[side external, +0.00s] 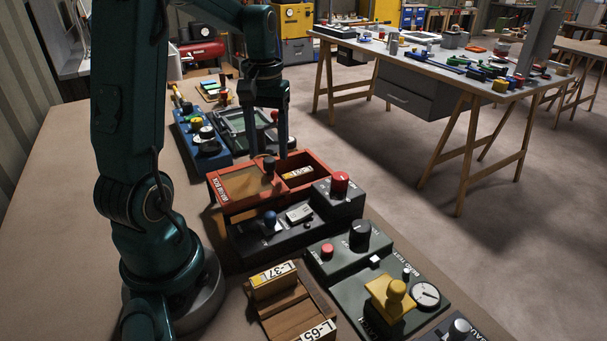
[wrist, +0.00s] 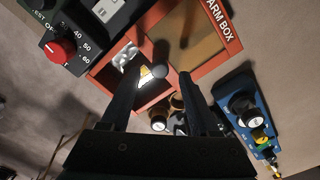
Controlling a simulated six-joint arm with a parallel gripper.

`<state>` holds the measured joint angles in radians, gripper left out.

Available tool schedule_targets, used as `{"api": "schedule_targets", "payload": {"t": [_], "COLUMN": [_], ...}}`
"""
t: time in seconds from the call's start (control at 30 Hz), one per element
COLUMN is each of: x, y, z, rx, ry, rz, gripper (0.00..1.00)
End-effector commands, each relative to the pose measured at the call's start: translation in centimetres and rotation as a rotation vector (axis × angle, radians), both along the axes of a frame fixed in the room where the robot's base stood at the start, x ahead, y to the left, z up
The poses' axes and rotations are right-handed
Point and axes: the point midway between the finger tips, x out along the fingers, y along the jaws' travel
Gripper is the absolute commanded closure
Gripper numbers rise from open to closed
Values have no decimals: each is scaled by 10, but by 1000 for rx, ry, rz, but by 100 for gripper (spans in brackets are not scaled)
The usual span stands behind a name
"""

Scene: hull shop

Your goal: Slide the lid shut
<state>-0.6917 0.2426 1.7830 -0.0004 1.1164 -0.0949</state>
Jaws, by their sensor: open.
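A red-orange box (side external: 215,188) stands on the bench in the side view, lettered on its end; the wrist view shows its rim (wrist: 165,105). Its brown sliding lid (side external: 243,186) covers the left part and also shows in the wrist view (wrist: 190,42). The right part is open, with a yellow-and-white labelled item (side external: 298,172) inside. A dark round knob (side external: 269,164) stands at the lid's inner edge; it shows in the wrist view (wrist: 157,72). My gripper (side external: 269,148) points down above the box, open, its fingers either side of the knob. Contact cannot be told.
A dark panel with a red knob (side external: 340,182) stands close in front of the box. A blue unit (side external: 196,134) and a grey-green unit (side external: 238,127) stand behind it. A wooden rack (side external: 285,312) and a green unit (side external: 400,285) are nearer. The bench's left side is clear.

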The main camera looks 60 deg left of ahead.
Motion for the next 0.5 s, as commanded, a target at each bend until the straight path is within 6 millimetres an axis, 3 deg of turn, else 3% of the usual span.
{"api": "schedule_targets", "payload": {"t": [0.2, 0.5], "x": [0, 0], "y": [-1, -1], "z": [-23, -26], "rx": [-2, -1], "ry": [2, -1], "rz": [-2, -2], "gripper": [38, 38]}}
